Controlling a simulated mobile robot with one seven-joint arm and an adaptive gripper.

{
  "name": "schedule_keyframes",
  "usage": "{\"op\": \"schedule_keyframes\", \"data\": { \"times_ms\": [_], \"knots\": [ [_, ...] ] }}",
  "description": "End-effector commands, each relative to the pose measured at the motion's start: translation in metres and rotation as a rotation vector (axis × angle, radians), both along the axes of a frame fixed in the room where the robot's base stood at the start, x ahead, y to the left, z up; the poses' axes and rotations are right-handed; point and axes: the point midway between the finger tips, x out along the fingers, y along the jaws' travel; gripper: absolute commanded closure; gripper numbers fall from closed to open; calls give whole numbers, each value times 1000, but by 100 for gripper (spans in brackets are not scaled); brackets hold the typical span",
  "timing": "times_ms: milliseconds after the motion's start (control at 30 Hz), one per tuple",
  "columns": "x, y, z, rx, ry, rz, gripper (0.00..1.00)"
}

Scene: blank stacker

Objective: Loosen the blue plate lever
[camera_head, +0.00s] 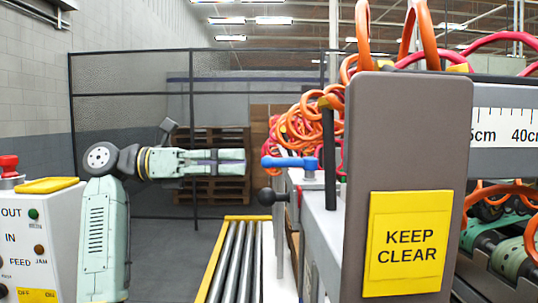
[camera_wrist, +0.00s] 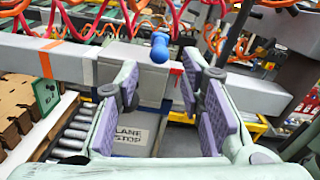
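The blue plate lever (camera_head: 290,162) sticks out toward the left from the top of the grey machine rail, roughly level in the head view. In the wrist view the blue lever (camera_wrist: 160,47) appears end-on, beyond the fingertips and centred between them. My gripper (camera_head: 243,161) points right at the lever, with a small gap left of its tip in the head view. In the wrist view my gripper (camera_wrist: 161,88) is open, its purple-padded fingers apart with nothing between them.
A black ball knob (camera_head: 267,197) sits just below the lever. A grey panel with a yellow KEEP CLEAR sign (camera_head: 405,243) stands at right. A roller conveyor (camera_head: 235,262) runs below. Orange and red hoses (camera_head: 296,125) hang behind the lever. A control box (camera_head: 38,240) stands at left.

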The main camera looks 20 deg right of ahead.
Motion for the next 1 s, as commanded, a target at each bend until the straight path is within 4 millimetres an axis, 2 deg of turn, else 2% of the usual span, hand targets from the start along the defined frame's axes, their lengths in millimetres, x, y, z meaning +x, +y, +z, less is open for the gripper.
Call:
{"op": "schedule_keyframes", "data": {
  "times_ms": [167,600,800,1000],
  "knots": [
    [-2,-14,-2,18,0,-6,64],
    [-24,-88,-1,13,0,-8,64],
    [-28,-103,-2,12,3,-5,64],
    [-29,-105,-2,12,2,-3,64]
  ]
}}
